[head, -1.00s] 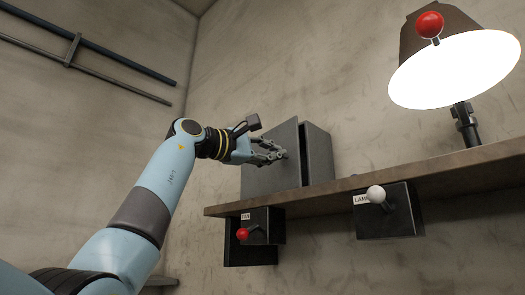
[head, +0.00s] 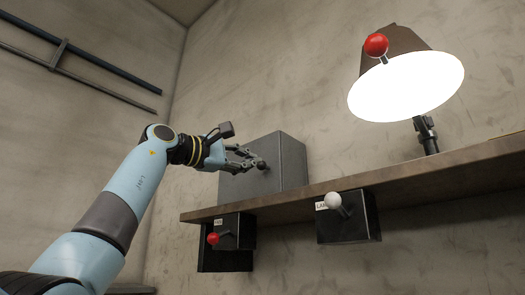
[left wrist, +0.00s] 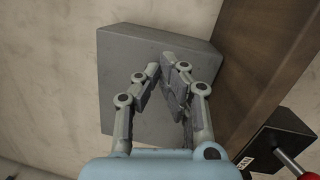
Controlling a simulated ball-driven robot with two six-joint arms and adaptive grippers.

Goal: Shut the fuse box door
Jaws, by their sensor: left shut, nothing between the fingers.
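The grey fuse box (head: 288,160) stands on the shelf against the wall. Its door (head: 235,186) lies flat against the box front, and no gap shows between them in the head view. A dark round knob (head: 262,166) sits on the door, right at my fingertips. My left gripper (head: 254,164) is shut and empty, with its fingertips at the door face by the knob; I cannot tell if they touch. In the left wrist view the gripper (left wrist: 164,68) is in front of the grey door (left wrist: 118,55). My right gripper is not in view.
The brown shelf (head: 400,172) runs right from under the box. A lit lamp (head: 405,85) with a red ball by its shade stands on it. Below hang a switch box with a red-knobbed lever (head: 213,239) and one with a white-knobbed lever (head: 332,200).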

